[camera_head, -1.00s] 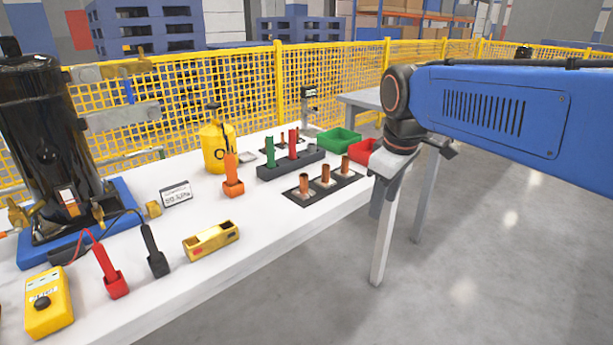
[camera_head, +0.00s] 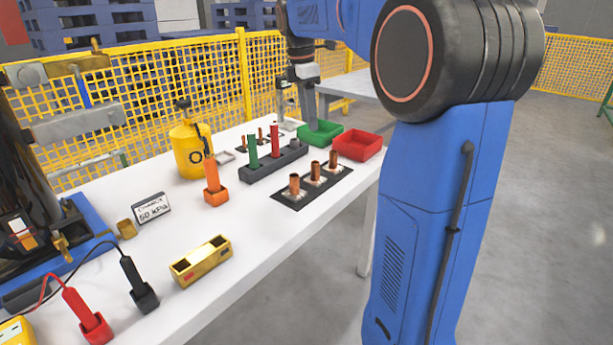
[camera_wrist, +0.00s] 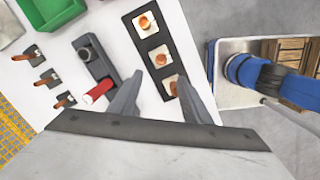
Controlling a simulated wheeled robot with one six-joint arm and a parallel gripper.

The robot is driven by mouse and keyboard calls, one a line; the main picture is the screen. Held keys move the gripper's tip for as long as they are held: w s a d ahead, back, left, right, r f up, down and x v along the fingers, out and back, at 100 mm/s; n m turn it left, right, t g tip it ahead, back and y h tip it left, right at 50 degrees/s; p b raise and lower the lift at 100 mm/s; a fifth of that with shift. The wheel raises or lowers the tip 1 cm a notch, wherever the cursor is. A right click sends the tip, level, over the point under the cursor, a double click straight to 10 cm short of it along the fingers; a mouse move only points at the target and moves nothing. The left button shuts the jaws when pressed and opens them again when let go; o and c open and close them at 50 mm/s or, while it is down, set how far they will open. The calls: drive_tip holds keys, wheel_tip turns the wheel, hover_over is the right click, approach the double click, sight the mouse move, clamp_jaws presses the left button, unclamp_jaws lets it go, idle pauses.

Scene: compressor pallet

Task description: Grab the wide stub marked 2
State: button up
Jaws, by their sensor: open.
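Three wide copper stubs stand upright on a dark strip (camera_head: 279,195) near the table's front edge: a near one (camera_head: 294,185), a middle one (camera_head: 315,171) and a far one (camera_head: 333,159). In the wrist view they form a row: an end stub (camera_wrist: 146,21), a middle stub (camera_wrist: 160,59) and another end stub (camera_wrist: 174,88). Each has a pale patch at its foot; I cannot read any number. My gripper (camera_wrist: 158,78) is open and empty above the table, its fingers reaching toward the strip. In the head view my gripper (camera_head: 309,106) shows behind the rack, near the green bin.
A dark rack (camera_head: 276,165) with green and red handles stands beside the strip. Thin stubs (camera_head: 260,134) are behind it. Green (camera_head: 320,132) and red (camera_head: 358,145) bins, a yellow bottle (camera_head: 190,150) and an orange tool (camera_head: 213,182) are nearby. Yellow fencing (camera_head: 150,110) runs behind.

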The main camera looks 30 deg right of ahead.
sight(315, 167)
drive_tip(key=f, duration=0.5)
drive_tip(key=d+f, duration=0.1)
drive_tip(key=f, duration=0.5)
drive_tip(key=d+f, duration=0.1)
drive_tip(key=f, duration=0.5)
drive_tip(key=shift+s, duration=0.4)
clamp_jaws()
